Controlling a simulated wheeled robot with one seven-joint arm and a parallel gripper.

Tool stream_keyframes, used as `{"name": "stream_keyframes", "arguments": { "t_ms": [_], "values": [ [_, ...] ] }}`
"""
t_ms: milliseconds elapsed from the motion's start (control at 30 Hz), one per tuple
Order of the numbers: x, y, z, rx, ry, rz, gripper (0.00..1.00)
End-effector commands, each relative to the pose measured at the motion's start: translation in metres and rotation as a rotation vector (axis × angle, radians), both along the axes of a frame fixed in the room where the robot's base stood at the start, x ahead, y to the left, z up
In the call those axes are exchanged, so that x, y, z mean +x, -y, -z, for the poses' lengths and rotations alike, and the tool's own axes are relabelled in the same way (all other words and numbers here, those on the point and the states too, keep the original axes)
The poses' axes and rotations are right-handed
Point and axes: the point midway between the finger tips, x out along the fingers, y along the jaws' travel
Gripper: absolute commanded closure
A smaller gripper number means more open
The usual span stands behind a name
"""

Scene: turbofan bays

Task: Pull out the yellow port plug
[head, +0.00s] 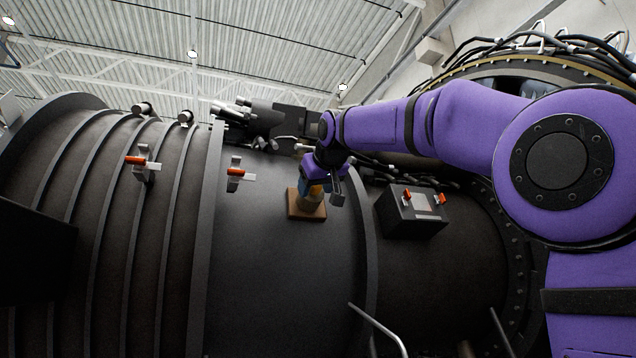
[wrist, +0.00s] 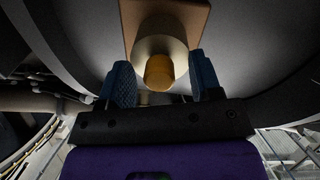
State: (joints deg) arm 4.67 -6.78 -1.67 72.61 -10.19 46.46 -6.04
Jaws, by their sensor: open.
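The yellow port plug (wrist: 159,72) shows in the wrist view as a short yellow cylinder in a pale round collar (wrist: 160,45) on a brown square plate (wrist: 190,17). My gripper (wrist: 164,82) is open, with one blue finger on each side of the plug. A gap shows between the plug and each finger; I cannot tell whether the tips reach past its end. In the head view, my gripper (head: 313,188) is at the brown plate (head: 306,211) on the dark engine casing, and the plug (head: 316,190) is partly hidden behind it.
A dark box (head: 412,212) with orange-tipped parts stands on the casing right of my gripper. Two orange-handled latches (head: 240,174) (head: 143,162) are to the left. Dark pipes and fittings (head: 265,122) lie above. A pale bent rail (head: 378,328) is below. The casing below the plate is clear.

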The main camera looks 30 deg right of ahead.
Motion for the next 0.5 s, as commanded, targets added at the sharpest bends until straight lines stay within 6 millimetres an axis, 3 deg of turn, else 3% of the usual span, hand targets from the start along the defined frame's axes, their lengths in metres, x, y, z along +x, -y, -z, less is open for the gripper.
{"name": "stream_keyframes", "arguments": {
  "t_ms": [167,267,400,500],
  "values": [
    [0.0,0.0001,0.0001,0.0,0.0,0.0,0.42],
    [-0.0001,0.0001,0.0001,0.0,-0.001,0.0,0.6],
    [-0.0001,0.0001,0.0002,0.0,-0.001,0.0,0.92],
    [-0.0002,0.0001,0.0001,0.0,-0.001,0.0,0.94]
  ]
}}
